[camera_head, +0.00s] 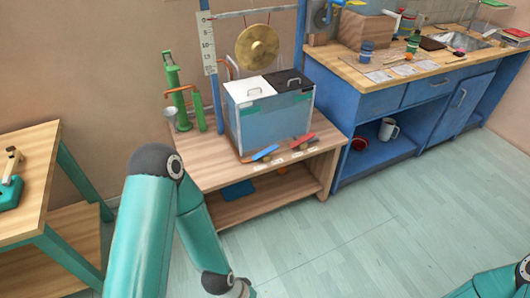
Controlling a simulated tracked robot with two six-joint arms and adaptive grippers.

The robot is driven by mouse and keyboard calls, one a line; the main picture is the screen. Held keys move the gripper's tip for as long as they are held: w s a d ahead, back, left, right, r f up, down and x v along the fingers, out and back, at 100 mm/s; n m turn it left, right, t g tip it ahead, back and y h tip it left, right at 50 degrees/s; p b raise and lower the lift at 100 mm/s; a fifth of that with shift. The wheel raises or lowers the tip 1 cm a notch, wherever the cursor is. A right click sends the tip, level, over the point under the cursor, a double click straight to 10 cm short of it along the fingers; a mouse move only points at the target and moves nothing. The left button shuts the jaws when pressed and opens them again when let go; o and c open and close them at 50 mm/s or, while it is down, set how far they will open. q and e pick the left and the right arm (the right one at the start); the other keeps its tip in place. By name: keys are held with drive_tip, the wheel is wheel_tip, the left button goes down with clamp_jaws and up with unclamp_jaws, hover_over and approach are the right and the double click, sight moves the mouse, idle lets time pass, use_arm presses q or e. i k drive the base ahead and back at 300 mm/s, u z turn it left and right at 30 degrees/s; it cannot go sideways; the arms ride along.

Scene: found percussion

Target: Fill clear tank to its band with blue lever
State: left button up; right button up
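The clear tank (258,130) stands on a wooden bench, with a white lid (248,90) and a black lid (283,79) on top. Green band marks (251,111) show near the top of its front walls. The tank looks pale blue; I cannot tell the water level. The blue lever (264,153) lies at the bench's front edge below the tank, left of a red lever (302,141). My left arm comes in at the lower middle, bent downward, its gripper cut off by the bottom edge. My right arm shows only at the lower right corner; its gripper is out of view.
The wooden bench (213,165) also carries a green hand pump (177,92) at its left. A gong (257,47) hangs behind the tank. A blue counter (370,108) with small items and a sink is at right. A wooden table (28,160) is at left. The floor in front is clear.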

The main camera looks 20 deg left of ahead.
sight(270, 149)
drive_tip(key=u, duration=0.35)
drive_tip(key=i, duration=1.95)
drive_tip(key=z, duration=0.5)
